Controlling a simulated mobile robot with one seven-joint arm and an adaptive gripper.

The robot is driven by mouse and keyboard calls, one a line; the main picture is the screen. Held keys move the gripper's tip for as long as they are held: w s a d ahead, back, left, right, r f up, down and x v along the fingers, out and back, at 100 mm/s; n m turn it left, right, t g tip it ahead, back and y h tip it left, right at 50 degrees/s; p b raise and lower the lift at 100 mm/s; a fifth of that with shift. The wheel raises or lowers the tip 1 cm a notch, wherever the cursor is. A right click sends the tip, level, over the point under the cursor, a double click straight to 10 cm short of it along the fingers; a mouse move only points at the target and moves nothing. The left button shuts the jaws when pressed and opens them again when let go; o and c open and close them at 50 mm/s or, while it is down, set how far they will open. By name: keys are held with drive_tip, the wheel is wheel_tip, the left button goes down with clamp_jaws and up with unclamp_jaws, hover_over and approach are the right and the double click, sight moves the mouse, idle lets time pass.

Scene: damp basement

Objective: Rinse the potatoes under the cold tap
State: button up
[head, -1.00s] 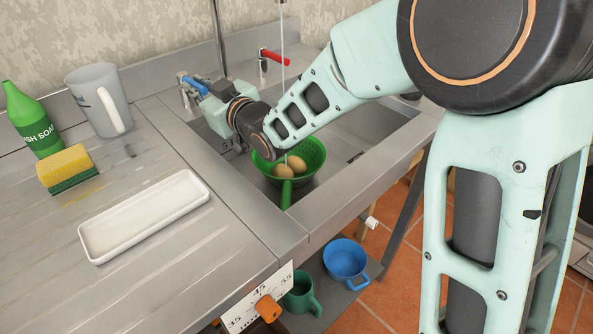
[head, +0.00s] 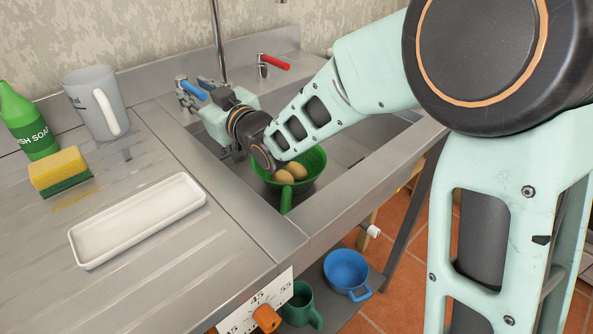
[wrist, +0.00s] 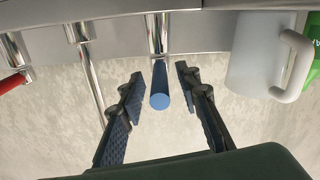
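Two brown potatoes (head: 284,176) lie in a green colander (head: 314,164) in the sink basin, its handle pointing to the front. My forearm hides part of the colander. The cold tap with a blue lever (head: 195,89) is at the back left of the sink. My gripper (head: 200,84) is at this tap. In the wrist view the round end of the blue lever (wrist: 160,101) sits between my two fingers, with a gap on each side. The fingers are apart. No water shows falling from the spout (head: 283,2) onto the potatoes.
A red-levered tap (head: 275,62) stands right of the tall pipe. A white tray (head: 85,250), sponge (head: 60,168), green soap bottle (head: 28,125) and grey jug (head: 97,105) are on the drainboard.

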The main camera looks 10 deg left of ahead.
sight(205, 98)
drive_tip(key=shift+b+v, duration=0.45)
drive_tip(key=shift+v, duration=3.05)
